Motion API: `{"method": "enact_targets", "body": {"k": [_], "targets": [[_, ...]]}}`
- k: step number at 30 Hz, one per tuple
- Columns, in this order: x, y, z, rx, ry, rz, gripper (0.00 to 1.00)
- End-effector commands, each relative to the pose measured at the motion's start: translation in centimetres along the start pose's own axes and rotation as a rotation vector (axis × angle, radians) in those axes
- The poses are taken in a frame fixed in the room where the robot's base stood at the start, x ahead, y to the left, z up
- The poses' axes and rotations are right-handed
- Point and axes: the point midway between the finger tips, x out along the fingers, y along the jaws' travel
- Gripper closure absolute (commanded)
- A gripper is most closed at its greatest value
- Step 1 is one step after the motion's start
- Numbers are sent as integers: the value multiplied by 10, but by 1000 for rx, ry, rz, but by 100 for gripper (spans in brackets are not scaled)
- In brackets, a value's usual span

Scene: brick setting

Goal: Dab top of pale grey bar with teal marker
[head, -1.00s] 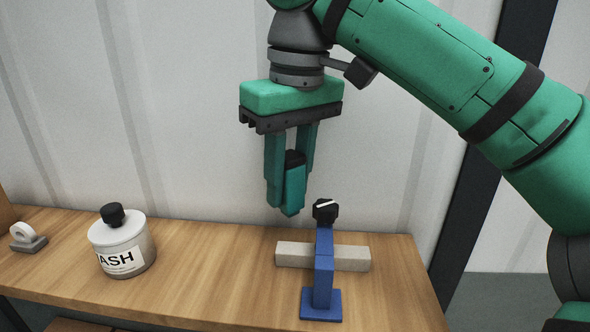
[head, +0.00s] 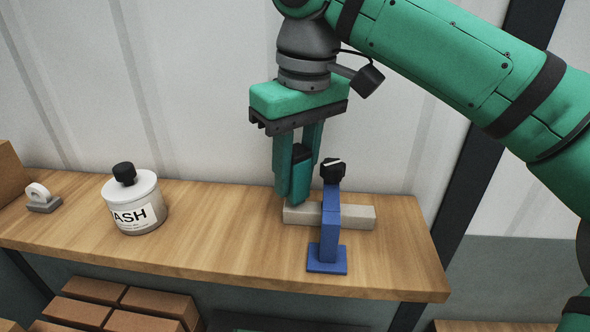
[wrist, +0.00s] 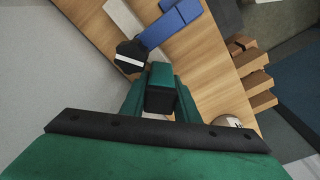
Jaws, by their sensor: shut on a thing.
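The pale grey bar (head: 355,216) lies flat across the bench, with its left end under my gripper. It also shows in the wrist view (wrist: 124,18). A blue clamp (head: 329,238) with a black knob (head: 333,171) stands in front of the bar and reaches over its middle. My gripper (head: 297,190) is shut on the teal marker (head: 300,188), which points down with its black end up. The marker's lower tip is at the bar's left end; I cannot tell whether they touch. The wrist view shows the marker (wrist: 161,77) between the fingers, beside the knob.
A white jar (head: 134,205) with a black lid stands left on the wooden bench (head: 220,230). A small tape dispenser (head: 42,198) sits farther left. Bricks (head: 130,300) are stacked below the bench. A pale panel wall rises behind. The bench between jar and bar is clear.

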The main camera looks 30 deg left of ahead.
Motion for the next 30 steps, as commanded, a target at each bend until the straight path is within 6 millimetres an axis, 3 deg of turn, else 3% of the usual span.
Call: {"method": "enact_targets", "body": {"k": [30], "targets": [[5,0,0,0,0,-1,86]]}}
